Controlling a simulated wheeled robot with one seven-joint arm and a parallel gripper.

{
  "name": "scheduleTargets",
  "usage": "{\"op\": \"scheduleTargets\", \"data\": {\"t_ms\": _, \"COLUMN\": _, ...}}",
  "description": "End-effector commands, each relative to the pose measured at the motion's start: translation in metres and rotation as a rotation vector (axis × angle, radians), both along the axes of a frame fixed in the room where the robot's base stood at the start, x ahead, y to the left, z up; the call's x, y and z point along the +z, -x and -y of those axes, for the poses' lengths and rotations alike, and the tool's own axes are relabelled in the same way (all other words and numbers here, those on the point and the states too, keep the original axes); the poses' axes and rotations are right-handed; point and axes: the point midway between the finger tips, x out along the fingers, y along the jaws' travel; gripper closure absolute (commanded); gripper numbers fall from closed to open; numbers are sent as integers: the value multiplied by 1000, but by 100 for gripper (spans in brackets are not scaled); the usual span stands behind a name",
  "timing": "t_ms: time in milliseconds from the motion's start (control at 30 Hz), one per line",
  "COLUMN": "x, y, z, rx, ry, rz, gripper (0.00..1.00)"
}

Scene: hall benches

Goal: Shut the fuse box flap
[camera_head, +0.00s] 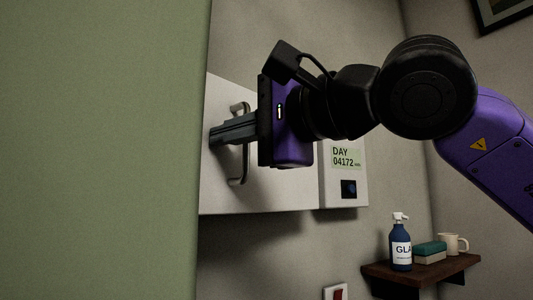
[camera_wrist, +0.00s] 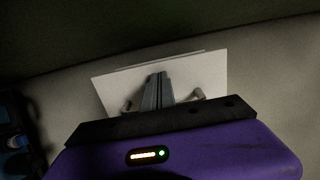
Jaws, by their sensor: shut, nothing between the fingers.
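The fuse box flap (camera_head: 285,198) is a pale panel on the wall, with an upright metal bar handle (camera_head: 240,181). My gripper (camera_head: 214,136) is shut and empty, its fingers pointing left across the middle of the handle and hiding part of it. I cannot tell whether the fingertips touch the flap. In the wrist view the closed fingers (camera_wrist: 159,80) lie in front of the white flap (camera_wrist: 205,70), with a handle end (camera_wrist: 198,94) to their right. A second edge shows along the flap's top there; how far it stands open is unclear.
A large green surface (camera_head: 100,150) fills the left and cuts off the flap's left side. A meter (camera_head: 345,185) with a display adjoins on the right. Below are a red switch (camera_head: 337,292) and a wooden shelf (camera_head: 415,271) with a blue bottle (camera_head: 400,250), sponge (camera_head: 430,250) and mug (camera_head: 452,243).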

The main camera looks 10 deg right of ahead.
Motion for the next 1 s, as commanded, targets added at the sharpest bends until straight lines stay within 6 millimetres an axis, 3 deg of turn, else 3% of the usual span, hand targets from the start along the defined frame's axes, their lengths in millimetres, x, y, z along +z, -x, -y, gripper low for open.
{"op": "scheduleTargets", "data": {"t_ms": 133, "x": -4, "y": -17, "z": -19, "rx": -82, "ry": 3, "rz": 2, "gripper": 100}}
{"op": "scheduleTargets", "data": {"t_ms": 400, "x": -1, "y": -38, "z": -35, "rx": -173, "ry": 0, "rz": 0, "gripper": 100}}
{"op": "scheduleTargets", "data": {"t_ms": 1000, "x": 0, "y": -44, "z": -37, "rx": -196, "ry": 0, "rz": -2, "gripper": 100}}
